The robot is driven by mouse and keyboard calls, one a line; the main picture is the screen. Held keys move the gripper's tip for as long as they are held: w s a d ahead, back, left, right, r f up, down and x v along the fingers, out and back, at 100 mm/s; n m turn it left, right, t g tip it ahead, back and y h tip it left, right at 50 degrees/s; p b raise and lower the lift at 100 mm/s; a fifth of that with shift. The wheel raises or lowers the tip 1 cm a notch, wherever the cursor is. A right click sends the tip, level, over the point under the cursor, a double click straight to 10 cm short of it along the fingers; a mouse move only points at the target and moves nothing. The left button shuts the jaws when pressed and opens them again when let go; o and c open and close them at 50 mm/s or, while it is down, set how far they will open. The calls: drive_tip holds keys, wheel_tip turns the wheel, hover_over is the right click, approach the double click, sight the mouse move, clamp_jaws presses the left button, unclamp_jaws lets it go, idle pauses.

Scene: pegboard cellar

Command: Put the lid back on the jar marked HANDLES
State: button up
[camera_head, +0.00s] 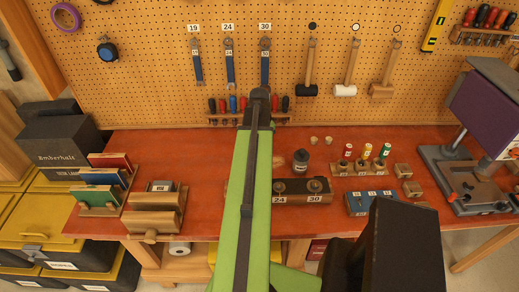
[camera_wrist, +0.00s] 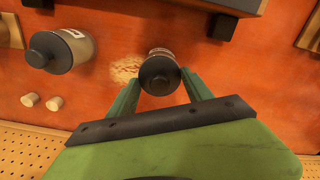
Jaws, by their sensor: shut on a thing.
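In the wrist view, my gripper (camera_wrist: 162,82) is shut on a round dark lid (camera_wrist: 158,78) with a small knob. A pale, clear-looking jar body (camera_wrist: 160,51) shows just beyond the lid's edge; I cannot tell whether the lid is seated on it, and no marking on it is visible. Another jar (camera_wrist: 76,44) with a dark knobbed lid and a white label stands to the left, apart from my gripper. It also shows in the head view (camera_head: 301,161), right of my arm; its label is unreadable. My arm hides my gripper and the held lid in the head view.
Pale shavings (camera_wrist: 127,68) lie beside the held lid. Two small corks (camera_wrist: 42,101) lie near the pegboard (camera_head: 150,60). A block marked 24 and 30 (camera_head: 300,198) stands in front of the labelled jar.

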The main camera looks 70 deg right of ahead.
drive_tip(key=o, duration=1.4)
drive_tip(key=o, duration=0.4)
drive_tip(key=shift+c, duration=0.2)
drive_tip(key=shift+r, duration=0.1)
wheel_tip(320, 180, up, 7)
drive_tip(key=p, duration=0.7)
